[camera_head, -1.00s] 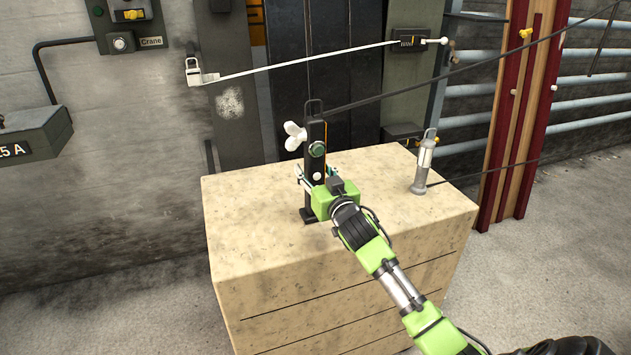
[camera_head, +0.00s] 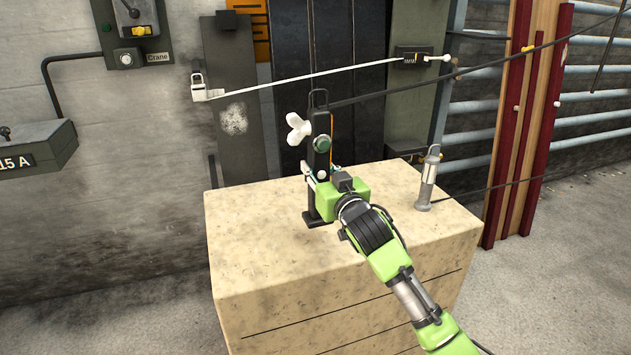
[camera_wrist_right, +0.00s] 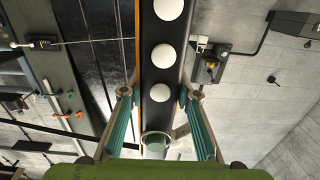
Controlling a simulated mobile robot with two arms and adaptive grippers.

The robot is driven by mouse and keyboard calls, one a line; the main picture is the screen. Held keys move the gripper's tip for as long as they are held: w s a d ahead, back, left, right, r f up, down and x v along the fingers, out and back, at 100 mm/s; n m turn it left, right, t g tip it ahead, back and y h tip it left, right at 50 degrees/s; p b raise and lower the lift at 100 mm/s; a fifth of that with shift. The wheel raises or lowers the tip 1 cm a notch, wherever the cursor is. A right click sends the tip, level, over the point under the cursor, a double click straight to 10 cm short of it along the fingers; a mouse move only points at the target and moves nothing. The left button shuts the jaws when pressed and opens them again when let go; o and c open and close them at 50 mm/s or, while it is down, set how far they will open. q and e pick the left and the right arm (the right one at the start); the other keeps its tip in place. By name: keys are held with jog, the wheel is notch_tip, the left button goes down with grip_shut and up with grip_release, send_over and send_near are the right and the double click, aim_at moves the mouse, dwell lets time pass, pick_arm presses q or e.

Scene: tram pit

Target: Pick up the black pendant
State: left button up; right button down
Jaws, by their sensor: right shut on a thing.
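The black pendant (camera_head: 318,165) is a tall, narrow, upright box with a loop on top, a white knob on its left side and a green button. It stands over the stone block's top, and its lower end looks slightly above the surface. My right gripper (camera_head: 319,181) is shut on the pendant at its lower half, reaching in from the right. In the right wrist view the pendant (camera_wrist_right: 148,75), with several white round buttons, lies between my two fingers (camera_wrist_right: 160,98). My left gripper is not in view.
The pale stone block (camera_head: 260,240) has free room on its top at the left and front. A grey metal cylinder with a loop (camera_head: 427,182) stands on it at the right. Behind are a wall, a white rod (camera_head: 300,78), a dark cable (camera_head: 430,81) and red posts (camera_head: 508,120).

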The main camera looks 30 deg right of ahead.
jog(key=s+a+r, duration=0.5)
jog(key=s+r, duration=0.1)
jog(key=s, duration=0.3)
jog(key=shift+s+a+r+b, duration=0.2)
jog(key=shift+s+b, duration=0.1)
jog(key=shift+b, duration=0.15)
jog(key=c, duration=2.6)
grip_release()
grip_shut()
